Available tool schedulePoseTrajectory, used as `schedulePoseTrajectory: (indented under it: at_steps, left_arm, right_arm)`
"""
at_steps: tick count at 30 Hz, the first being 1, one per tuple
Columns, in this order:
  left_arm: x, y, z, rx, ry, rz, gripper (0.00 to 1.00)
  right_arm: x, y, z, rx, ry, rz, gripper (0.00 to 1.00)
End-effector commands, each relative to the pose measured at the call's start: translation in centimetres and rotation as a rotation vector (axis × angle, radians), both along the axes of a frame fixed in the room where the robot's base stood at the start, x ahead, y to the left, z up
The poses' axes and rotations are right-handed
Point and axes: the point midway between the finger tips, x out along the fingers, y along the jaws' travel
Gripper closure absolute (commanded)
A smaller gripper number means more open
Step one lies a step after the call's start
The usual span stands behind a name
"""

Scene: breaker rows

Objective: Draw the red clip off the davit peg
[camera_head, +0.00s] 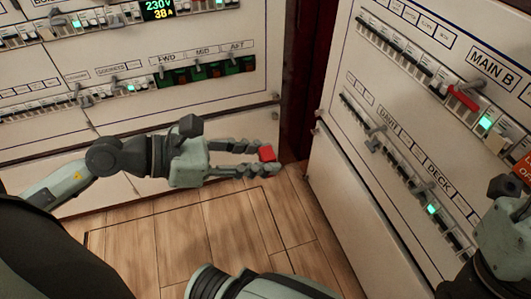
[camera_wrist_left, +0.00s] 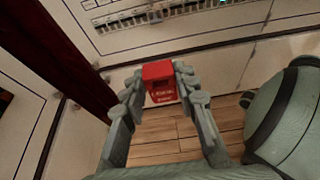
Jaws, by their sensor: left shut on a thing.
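A red clip (camera_head: 267,153) is between the fingertips of my left gripper (camera_head: 262,159), which is shut on it. In the left wrist view the red clip (camera_wrist_left: 160,82) shows as a small box with a recessed face, between both fingers (camera_wrist_left: 162,92). The gripper is in open space over the floor, before the left panel and apart from the right one. On the right panel a lower-row label seems to read DAVIT, with a grey peg (camera_head: 375,140) below it. No red clip shows on that peg. My right wrist (camera_head: 503,235) is at the right edge; its fingertips do not show.
The right panel (camera_head: 345,190) has breaker rows labelled MAIN B and DECK. Another red piece (camera_head: 463,98) sits on its upper row. A red tag (camera_head: 525,170) is cut by the right edge. The left panel (camera_head: 185,50) has more breaker rows. The wooden floor (camera_head: 200,235) is clear.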

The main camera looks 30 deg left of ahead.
Motion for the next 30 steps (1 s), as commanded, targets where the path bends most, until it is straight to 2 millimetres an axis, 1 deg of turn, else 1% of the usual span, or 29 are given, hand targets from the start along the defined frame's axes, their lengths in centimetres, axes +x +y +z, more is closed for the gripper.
schedulePoseTrajectory:
  at_steps: [6,14,30]
  left_arm:
    - [-0.6,0.6,0.0,0.0,0.002,0.002,0.98]
    - [-1.0,1.0,0.0,0.0,0.002,0.002,0.98]
    - [-4.0,4.0,-0.1,0.0,0.003,0.004,0.98]
  right_arm:
    - [0.0,0.0,0.2,0.0,0.0,0.0,0.6]
    - [0.0,0.0,0.3,0.0,0.0,0.0,0.6]
    - [0.0,0.0,0.3,0.0,0.0,-0.001,0.6]
